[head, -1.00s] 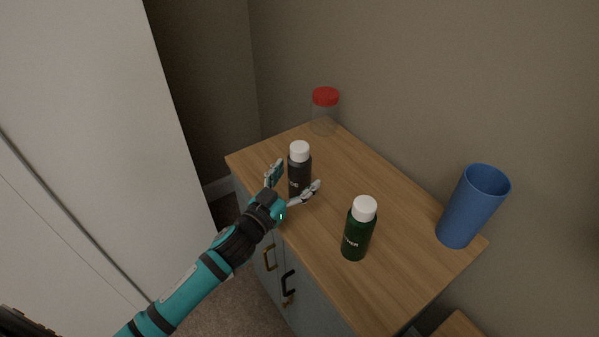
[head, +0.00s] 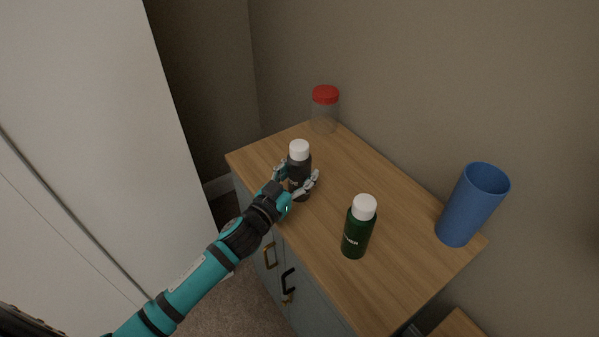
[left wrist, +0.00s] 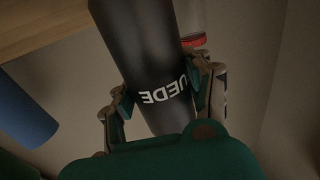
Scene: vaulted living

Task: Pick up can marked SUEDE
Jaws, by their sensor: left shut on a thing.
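The can marked SUEDE (head: 299,164) is dark with a white cap and stands upright near the left end of the wooden cabinet top. In the left wrist view the dark can (left wrist: 150,50) fills the middle, with the letters "UEDE" visible on its side. My left gripper (head: 297,181) is shut on the can, one finger on each side of its body; the fingers also show in the left wrist view (left wrist: 163,95). The can's lower part is partly hidden by the gripper. My right gripper is not in view.
A green bottle with a white cap (head: 358,229) stands to the right on the cabinet top (head: 400,285). A blue cup (head: 470,208) stands near the right end. A clear jar with a red lid (head: 325,105) stands at the back. A wall runs behind.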

